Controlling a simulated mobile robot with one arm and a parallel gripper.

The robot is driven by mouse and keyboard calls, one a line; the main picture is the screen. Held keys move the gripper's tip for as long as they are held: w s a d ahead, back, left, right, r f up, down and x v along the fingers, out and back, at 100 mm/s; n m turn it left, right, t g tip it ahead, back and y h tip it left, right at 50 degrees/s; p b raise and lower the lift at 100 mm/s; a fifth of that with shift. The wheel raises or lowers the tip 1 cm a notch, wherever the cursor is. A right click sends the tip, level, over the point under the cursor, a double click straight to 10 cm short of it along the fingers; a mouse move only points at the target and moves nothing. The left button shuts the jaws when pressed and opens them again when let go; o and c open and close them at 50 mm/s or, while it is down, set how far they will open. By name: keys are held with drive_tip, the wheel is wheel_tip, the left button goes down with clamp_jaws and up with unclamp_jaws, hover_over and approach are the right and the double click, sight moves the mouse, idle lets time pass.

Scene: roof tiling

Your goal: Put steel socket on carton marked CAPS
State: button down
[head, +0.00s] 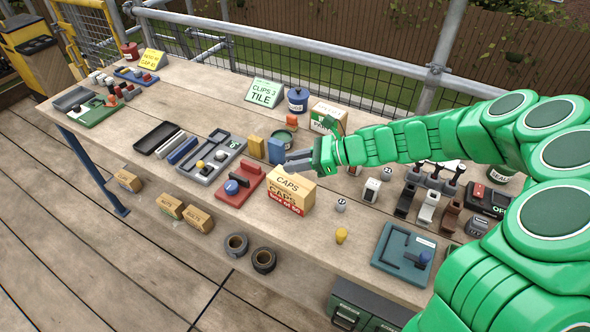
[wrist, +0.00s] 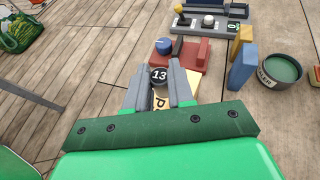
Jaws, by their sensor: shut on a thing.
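My gripper (head: 300,161) is directly above the carton marked CAPS (head: 283,185). In the wrist view my gripper (wrist: 159,84) is shut on a steel socket (wrist: 158,75) with a dark end marked 13. The socket is hidden behind the fingers in the head view. The carton is tan with a red band and stands near the bench's front edge. I cannot tell whether the socket touches the carton.
A red block with a blue knob (head: 238,185) stands left of the carton. A blue block (head: 276,150) and a yellow block (head: 256,147) stand behind it. A small grey socket (head: 341,205) and a yellow peg (head: 341,236) are to its right. The bench (head: 300,240) is clear in front.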

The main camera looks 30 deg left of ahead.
drive_tip(key=shift+w+a+f, duration=0.25)
drive_tip(key=shift+f, duration=1.65)
drive_tip(key=c, duration=1)
unclamp_jaws()
drive_tip(key=v, duration=1.2)
drive_tip(key=shift+d, duration=0.1)
